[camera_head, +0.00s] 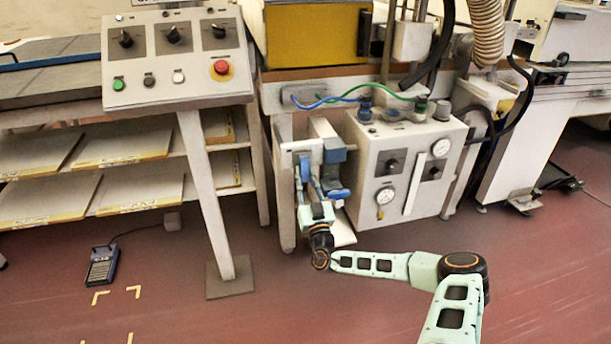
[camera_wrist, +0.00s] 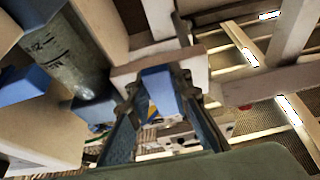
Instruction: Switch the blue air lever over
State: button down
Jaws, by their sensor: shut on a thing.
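The blue air lever (camera_wrist: 160,88) shows in the wrist view as a blue block between the two dark fingers of my gripper (camera_wrist: 163,98). The fingers are shut on it, one on each side. In the head view, my gripper (camera_head: 312,178) reaches up to the pale valve unit at the left of the white air cabinet (camera_head: 405,170). There the fingers largely hide the lever, and I cannot tell its exact angle.
A blue knob (camera_head: 340,193) sits just right of my gripper. A printed cylinder (camera_wrist: 65,50) is close by in the wrist view. The control panel (camera_head: 175,60) and its leg (camera_head: 208,195) stand to the left. Open red floor (camera_head: 290,300) lies in front.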

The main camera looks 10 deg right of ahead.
dwell(0.3)
jog(key=c, duration=1.7)
grip_release()
jog(key=v, duration=1.2)
jog(key=shift+a, duration=0.1)
